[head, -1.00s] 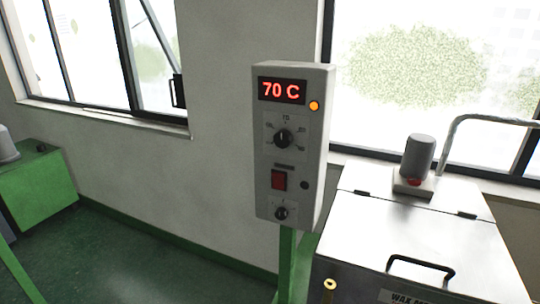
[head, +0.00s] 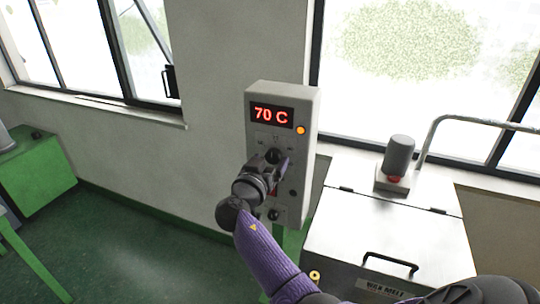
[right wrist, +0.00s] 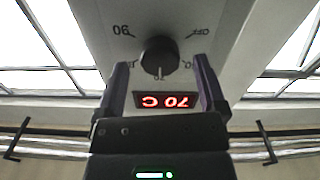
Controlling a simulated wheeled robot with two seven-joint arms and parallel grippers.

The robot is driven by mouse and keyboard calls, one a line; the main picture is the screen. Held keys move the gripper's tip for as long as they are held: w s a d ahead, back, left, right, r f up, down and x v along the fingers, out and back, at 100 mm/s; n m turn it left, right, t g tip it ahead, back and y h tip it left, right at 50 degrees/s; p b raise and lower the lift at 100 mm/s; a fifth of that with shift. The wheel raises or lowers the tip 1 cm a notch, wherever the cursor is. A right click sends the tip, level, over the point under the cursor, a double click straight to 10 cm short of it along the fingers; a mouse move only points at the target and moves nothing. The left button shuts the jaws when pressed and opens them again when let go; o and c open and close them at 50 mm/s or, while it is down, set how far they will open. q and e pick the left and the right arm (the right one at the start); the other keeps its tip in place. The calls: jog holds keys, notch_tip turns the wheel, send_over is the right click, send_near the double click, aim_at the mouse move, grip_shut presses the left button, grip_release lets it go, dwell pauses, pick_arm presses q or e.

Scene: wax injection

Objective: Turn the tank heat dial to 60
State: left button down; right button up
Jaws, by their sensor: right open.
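The grey control box (head: 308,120) stands on a green post and its red display (head: 271,115) reads 70 C. The black tank heat dial (head: 273,155) is below the display, partly hidden by my right gripper (head: 272,164). In the right wrist view the box appears upside down. There the dial (right wrist: 160,57) lies between the two open fingertips of my right gripper (right wrist: 160,64), with a visible gap on each side. Its light pointer mark faces the display. I cannot tell whether the fingers reach over the dial's sides. My left gripper is not in view.
A lower small knob (head: 274,214) and a mostly hidden red switch sit beneath on the same box. An orange lamp (head: 301,130) glows beside the display. The steel wax melt tank (head: 385,235) stands at the right. A green cabinet (head: 38,170) is at the left.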

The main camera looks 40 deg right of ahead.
jog(key=shift+w+d, duration=0.2)
jog(key=shift+d, duration=0.15)
grip_shut()
jog(key=shift+f, duration=0.1)
